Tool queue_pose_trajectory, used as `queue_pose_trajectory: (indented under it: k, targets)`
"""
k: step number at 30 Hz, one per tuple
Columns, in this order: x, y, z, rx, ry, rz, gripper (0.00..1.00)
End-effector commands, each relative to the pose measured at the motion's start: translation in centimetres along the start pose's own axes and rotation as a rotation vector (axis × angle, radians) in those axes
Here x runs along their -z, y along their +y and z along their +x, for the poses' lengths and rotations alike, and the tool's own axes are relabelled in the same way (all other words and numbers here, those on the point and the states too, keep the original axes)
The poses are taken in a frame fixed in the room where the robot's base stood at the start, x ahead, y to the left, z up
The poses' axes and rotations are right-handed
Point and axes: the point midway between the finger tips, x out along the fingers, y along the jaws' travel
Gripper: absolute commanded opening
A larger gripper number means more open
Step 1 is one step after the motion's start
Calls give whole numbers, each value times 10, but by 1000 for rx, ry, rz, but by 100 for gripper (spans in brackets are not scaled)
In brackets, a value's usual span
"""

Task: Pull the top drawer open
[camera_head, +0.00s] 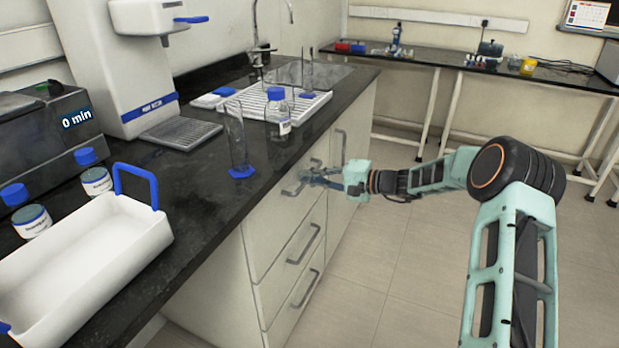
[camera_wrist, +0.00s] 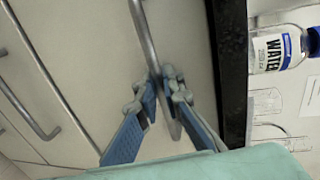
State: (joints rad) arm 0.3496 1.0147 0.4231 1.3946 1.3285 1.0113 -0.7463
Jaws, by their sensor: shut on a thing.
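The top drawer (camera_head: 275,215) is the uppermost front of a pale cabinet under the black counter. I see no clear gap around it. Its grey bar handle (camera_head: 290,191) is partly hidden by my gripper (camera_head: 318,177) in the head view. In the wrist view, the handle (camera_wrist: 144,35) runs between the blue-grey fingers of my gripper (camera_wrist: 161,76), which are shut on it. The fingers lie one on each side of the bar.
Lower drawers have handles (camera_head: 305,244) below. The black counter (camera_head: 205,185) bears a glass cylinder (camera_head: 237,140), a blue-capped bottle (camera_head: 278,115) and a white tray (camera_head: 80,245) near its front edge. A cupboard handle (camera_head: 341,145) is beyond. The floor (camera_head: 400,260) before the cabinet is clear.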

Motion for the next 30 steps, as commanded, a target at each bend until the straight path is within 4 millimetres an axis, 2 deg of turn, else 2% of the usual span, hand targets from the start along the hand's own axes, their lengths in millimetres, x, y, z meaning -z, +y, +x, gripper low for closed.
queue_pose_trajectory:
  k: [8,14,20,30]
  targets:
    - [0,1,-2,0,0,0,0]
    - [1,6,-21,-2,2,1,0]
    - [1,15,-63,-1,3,1,0]
    - [0,34,-156,-2,4,2,0]
